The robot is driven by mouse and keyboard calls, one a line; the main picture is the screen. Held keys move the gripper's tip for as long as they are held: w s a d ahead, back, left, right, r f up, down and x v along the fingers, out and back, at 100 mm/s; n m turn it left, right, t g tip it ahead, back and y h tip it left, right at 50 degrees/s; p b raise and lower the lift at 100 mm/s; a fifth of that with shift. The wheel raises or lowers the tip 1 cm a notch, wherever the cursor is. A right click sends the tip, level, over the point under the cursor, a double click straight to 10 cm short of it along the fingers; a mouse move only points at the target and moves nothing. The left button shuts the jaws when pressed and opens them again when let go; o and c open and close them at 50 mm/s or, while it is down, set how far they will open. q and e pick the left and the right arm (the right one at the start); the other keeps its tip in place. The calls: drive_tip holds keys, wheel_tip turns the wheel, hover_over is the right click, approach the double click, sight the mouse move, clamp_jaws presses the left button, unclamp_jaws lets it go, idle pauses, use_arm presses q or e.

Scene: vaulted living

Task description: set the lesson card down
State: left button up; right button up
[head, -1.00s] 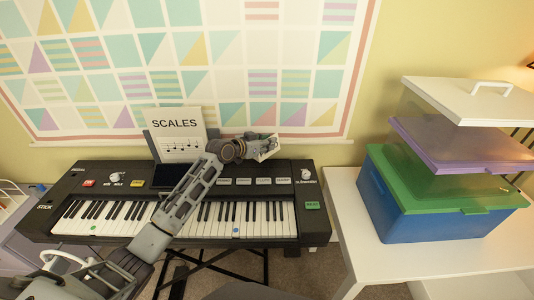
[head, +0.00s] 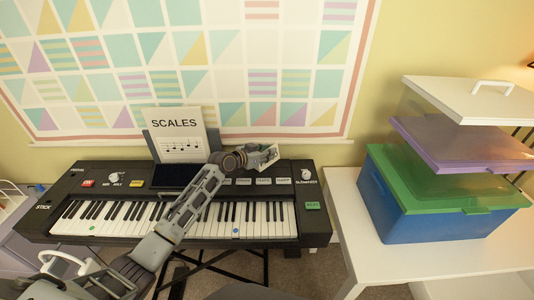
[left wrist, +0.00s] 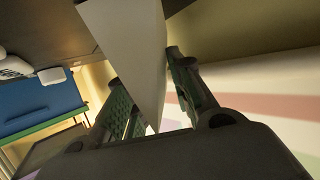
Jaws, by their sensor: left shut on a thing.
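My left gripper (head: 262,157) is above the back right part of the keyboard's panel, near the wall. It is shut on the lesson card (head: 271,158), a small pale card seen partly behind the fingers. In the left wrist view the lesson card (left wrist: 130,40) is a pale, plain sheet between the two dark fingers (left wrist: 150,95); its printed side is not readable. Whether its lower edge touches the keyboard cannot be told. My right gripper is out of view.
A SCALES sheet (head: 178,133) stands on the dark music rest of the black keyboard (head: 318,225), left of my gripper. A white table (head: 360,245) with stacked boxes (head: 415,210) is at the right. A patterned wall hanging (head: 225,75) is behind.

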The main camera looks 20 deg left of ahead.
use_arm(q)
drive_tip(key=o, duration=0.9)
drive_tip(key=shift+c, duration=0.2)
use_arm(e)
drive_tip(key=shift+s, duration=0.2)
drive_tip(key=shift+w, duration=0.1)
use_arm(q)
drive_tip(key=shift+v, duration=0.95)
drive_tip(key=shift+p+v, duration=0.45)
drive_tip(key=shift+v, duration=4.6)
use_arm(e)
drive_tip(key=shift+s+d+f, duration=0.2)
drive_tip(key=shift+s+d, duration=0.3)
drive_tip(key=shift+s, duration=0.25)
